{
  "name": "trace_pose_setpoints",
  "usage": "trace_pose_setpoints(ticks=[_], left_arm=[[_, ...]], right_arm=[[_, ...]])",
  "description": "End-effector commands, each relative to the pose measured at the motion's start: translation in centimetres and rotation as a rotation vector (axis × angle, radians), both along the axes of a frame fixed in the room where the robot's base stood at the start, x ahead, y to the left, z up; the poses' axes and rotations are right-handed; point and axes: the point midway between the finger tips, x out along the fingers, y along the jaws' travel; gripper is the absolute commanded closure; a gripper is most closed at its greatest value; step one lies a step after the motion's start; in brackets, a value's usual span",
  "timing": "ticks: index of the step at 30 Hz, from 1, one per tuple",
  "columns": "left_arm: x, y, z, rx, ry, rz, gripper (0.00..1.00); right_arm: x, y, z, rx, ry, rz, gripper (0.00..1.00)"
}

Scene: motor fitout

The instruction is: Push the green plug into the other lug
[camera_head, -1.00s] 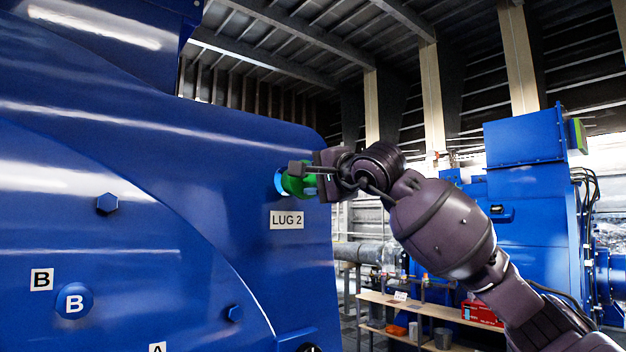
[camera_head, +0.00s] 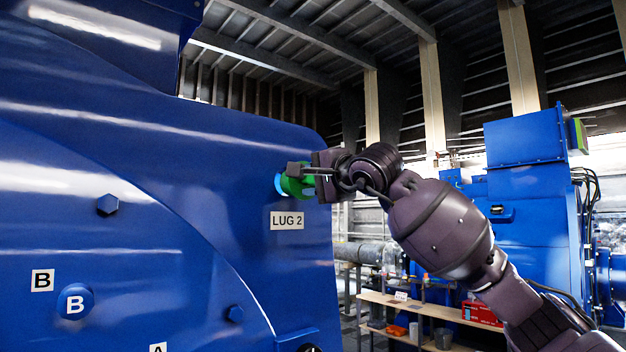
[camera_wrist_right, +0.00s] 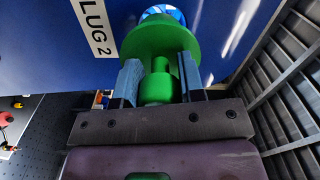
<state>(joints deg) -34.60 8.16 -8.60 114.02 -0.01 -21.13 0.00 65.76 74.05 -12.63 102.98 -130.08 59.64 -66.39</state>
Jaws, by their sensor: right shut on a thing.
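The green plug (camera_head: 292,186) is at the lug (camera_head: 279,183) above the LUG 2 label (camera_head: 287,220) on the blue machine. My right gripper (camera_head: 300,180) is shut on it. In the right wrist view, the plug (camera_wrist_right: 160,50) has a wide flange and a narrower stem, and the stem lies between the two fingers of my right gripper (camera_wrist_right: 161,84). The light-blue rim of the lug (camera_wrist_right: 165,10) shows just beyond the flange. How deep the plug sits is hidden by its flange. My left gripper is not in view.
The blue machine casing (camera_head: 130,180) fills the left side, with bolt heads and a round boss marked B (camera_head: 74,301). A wooden bench (camera_head: 430,311) with a red box (camera_head: 480,313) stands at lower right. Another blue machine (camera_head: 530,200) stands behind my right arm.

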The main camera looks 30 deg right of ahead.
Motion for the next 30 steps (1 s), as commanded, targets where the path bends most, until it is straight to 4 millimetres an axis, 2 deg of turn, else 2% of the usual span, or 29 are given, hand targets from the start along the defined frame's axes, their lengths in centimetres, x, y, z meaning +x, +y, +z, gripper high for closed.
trace_pose_setpoints(ticks=[30], left_arm=[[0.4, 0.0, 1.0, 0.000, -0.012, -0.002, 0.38]], right_arm=[[2.0, 0.2, 0.1, -0.001, -0.002, 0.000, 0.91]])
